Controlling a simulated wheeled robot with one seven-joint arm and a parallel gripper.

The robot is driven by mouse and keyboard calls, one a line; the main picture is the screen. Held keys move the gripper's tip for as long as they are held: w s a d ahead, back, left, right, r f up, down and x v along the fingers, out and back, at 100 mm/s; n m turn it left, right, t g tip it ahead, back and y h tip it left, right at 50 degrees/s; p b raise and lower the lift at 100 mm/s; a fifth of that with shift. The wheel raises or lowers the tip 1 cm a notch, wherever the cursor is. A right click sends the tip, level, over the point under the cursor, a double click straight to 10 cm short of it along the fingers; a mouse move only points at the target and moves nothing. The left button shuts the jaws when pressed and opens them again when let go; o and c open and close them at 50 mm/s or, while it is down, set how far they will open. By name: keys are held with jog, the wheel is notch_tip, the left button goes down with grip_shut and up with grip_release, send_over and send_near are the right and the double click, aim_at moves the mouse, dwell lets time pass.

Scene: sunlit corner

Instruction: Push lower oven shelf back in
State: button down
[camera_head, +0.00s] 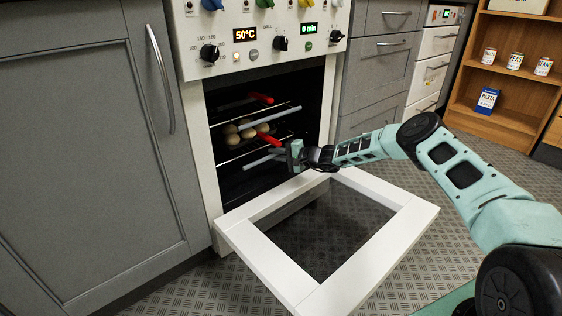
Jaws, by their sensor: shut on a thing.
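The oven (262,62) has its white-framed door (262,262) folded down flat in front of it. Inside is an upper rack with a red grip (261,98). Below it is the lower oven shelf (256,162), with a pale front bar and a second red grip (268,140). Several round pale items (240,130) lie inside between the two levels; which rack bears them is hard to tell. My gripper (291,154) is at the right end of the lower shelf's front, above the door's inner edge, shut on the shelf. Its fingers hide that end of the shelf.
Grey cabinets (85,150) flank the oven on the left, and grey drawers (375,80) on the right. A wooden shelf unit (500,120) with cans and a blue pasta box (487,100) stands at the far right. The open door juts out under my arm.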

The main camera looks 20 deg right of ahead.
jog(key=shift+w+a, duration=0.2)
jog(key=shift+w, duration=0.4)
jog(key=shift+r, duration=0.1)
jog(key=c, duration=1.4)
grip_release()
jog(key=shift+w+a, duration=0.1)
jog(key=shift+c, duration=0.2)
jog(key=p+v, duration=0.7)
jog(key=v, duration=1)
jog(key=shift+p, duration=0.35)
